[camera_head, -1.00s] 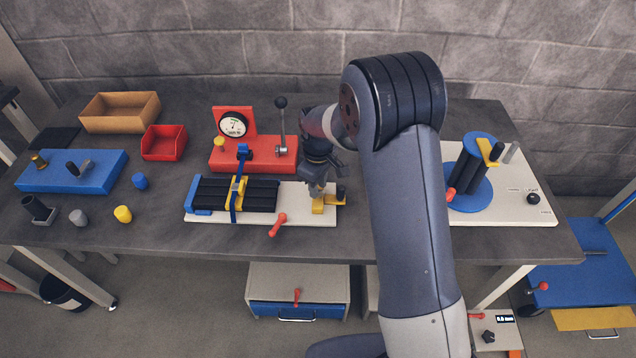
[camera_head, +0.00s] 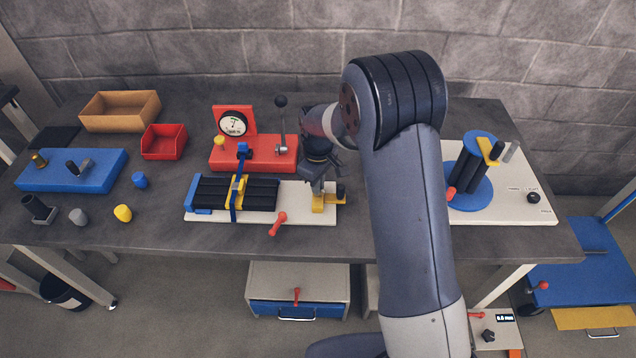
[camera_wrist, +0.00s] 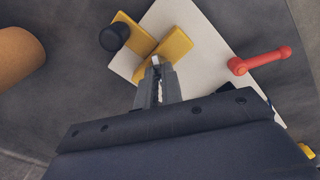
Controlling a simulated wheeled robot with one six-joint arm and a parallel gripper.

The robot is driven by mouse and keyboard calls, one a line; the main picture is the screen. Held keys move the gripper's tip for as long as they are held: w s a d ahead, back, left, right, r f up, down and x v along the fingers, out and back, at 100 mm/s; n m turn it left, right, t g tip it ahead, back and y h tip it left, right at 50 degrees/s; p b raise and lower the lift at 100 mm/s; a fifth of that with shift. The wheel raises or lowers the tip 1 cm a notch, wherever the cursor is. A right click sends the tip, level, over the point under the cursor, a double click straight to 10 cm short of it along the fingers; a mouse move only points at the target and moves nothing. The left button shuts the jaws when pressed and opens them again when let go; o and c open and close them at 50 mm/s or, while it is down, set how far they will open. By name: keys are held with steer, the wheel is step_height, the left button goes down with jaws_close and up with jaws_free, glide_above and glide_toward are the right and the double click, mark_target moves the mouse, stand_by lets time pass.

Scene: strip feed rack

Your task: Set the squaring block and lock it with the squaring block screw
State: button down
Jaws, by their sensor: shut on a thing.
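The yellow L-shaped squaring block (camera_head: 318,204) sits at the right end of the white base plate (camera_head: 294,213). In the wrist view the block (camera_wrist: 176,46) has one arm running towards my fingertips and the other under the black knob. The black knob of the squaring block screw (camera_head: 341,190) stands at the block's right part; it also shows in the wrist view (camera_wrist: 114,37). My gripper (camera_wrist: 157,72) is shut on the near part of the block, pointing down. The fingers partly hide the block in the head view (camera_head: 317,190).
Black strips (camera_head: 262,196) lie left of the block under a yellow and blue clamp (camera_head: 236,190). A red lever (camera_head: 278,223) is at the plate's front edge. A red gauge stand (camera_head: 228,155) with an upright lever is behind. A blue reel (camera_head: 470,196) stands right.

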steer(key=m+b, duration=0.2)
steer(key=m, duration=0.3)
steer(key=shift+m, duration=0.4)
steer(key=shift+m+b, duration=0.4)
steer(key=shift+m, duration=1.8)
steer(key=c, duration=1.6)
jaws_free()
steer(key=shift+o, duration=0.2)
step_height(320, 180, up, 11)
steer(key=shift+b, duration=0.3)
steer(key=shift+f, duration=0.1)
